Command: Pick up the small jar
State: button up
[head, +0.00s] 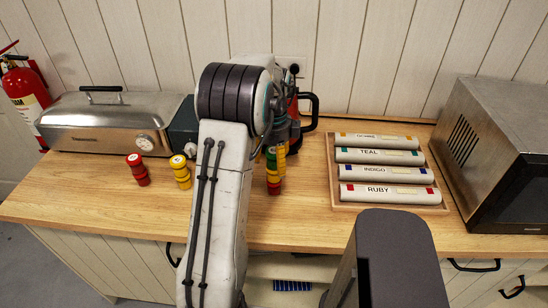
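A small red jar (139,170) stands upright on the wooden counter at the left. A small yellow jar (181,173) stands just right of it. A third small item (273,180), banded green, yellow and red, stands right of my arm. My gripper (274,155) is at the end of the arm, over or around this banded item. The arm hides much of the gripper, so I cannot tell whether its fingers touch the item or how far they are apart. Which of these is the jar meant is not clear.
A wooden tray (333,185) at the right holds several labelled rolls. A steel box with a dial (100,125) stands at the left, a microwave-like appliance (500,150) at the far right. A dark-handled vessel (309,110) stands behind the gripper. The front counter strip (310,230) is clear.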

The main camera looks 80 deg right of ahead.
jog(key=c, duration=1.2)
jog(key=shift+r, duration=0.1)
jog(key=shift+c, duration=0.2)
